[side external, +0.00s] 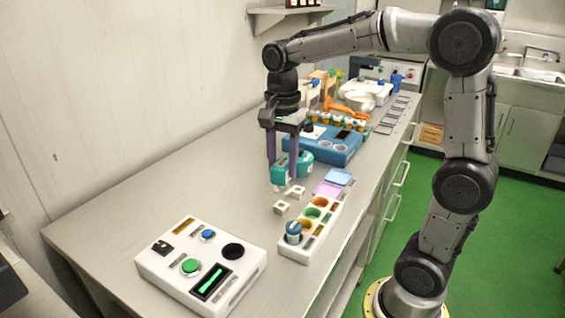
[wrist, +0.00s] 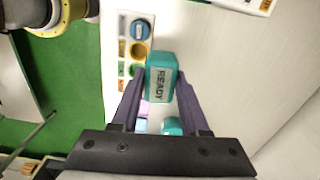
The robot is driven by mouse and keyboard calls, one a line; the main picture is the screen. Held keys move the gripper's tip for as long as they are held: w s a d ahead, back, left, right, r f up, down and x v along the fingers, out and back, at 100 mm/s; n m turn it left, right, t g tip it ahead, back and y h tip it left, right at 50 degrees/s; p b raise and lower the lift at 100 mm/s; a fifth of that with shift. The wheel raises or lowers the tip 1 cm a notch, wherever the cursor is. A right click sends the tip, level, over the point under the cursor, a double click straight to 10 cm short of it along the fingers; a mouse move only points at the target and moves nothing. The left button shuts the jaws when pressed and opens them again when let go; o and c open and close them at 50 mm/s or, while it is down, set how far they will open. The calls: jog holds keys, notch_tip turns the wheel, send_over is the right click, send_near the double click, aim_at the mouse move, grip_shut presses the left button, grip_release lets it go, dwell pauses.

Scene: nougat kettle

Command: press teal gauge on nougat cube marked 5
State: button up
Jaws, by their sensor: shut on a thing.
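My gripper (side external: 287,165) is shut on the teal gauge (side external: 279,174), holding it above the table beside the cubes. In the wrist view, the gauge (wrist: 161,78) sits between the purple fingers, its display reading READY. A second teal piece (side external: 304,162) stands just behind it; part of it shows in the wrist view (wrist: 172,126). Small pale nougat cubes lie on the table in the side view: one (side external: 281,208) nearer the camera, another (side external: 297,191) behind it. I cannot read any number on them. The cubes are not clear in the wrist view.
A white tray (side external: 326,222) with coloured wells and a blue-topped piece (side external: 293,232) lies right of the cubes. A white panel (side external: 228,287) with buttons is at the front. A blue device (side external: 345,157) and pink and blue pads (side external: 338,177) lie behind. Table left of the cubes is clear.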

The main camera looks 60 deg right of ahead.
jog(key=shift+w+r+n, duration=0.15)
jog(key=shift+w+n, duration=0.05)
jog(key=shift+n, duration=0.2)
jog(key=shift+c, duration=0.2)
jog(key=w+d+f, duration=0.2)
jog(key=d, duration=0.6)
jog(key=w+d+f, duration=0.2)
jog(key=d, duration=0.5)
jog(key=shift+m, duration=0.4)
jog(key=shift+s+d+f, duration=0.1)
jog(key=shift+s+f, duration=0.05)
jog(key=shift+f, duration=1.35)
jog(key=shift+s+d+f, duration=0.1)
jog(key=shift+f, duration=1.35)
jog(key=shift+f, duration=0.55)
notch_tip(320, 180, up, 6)
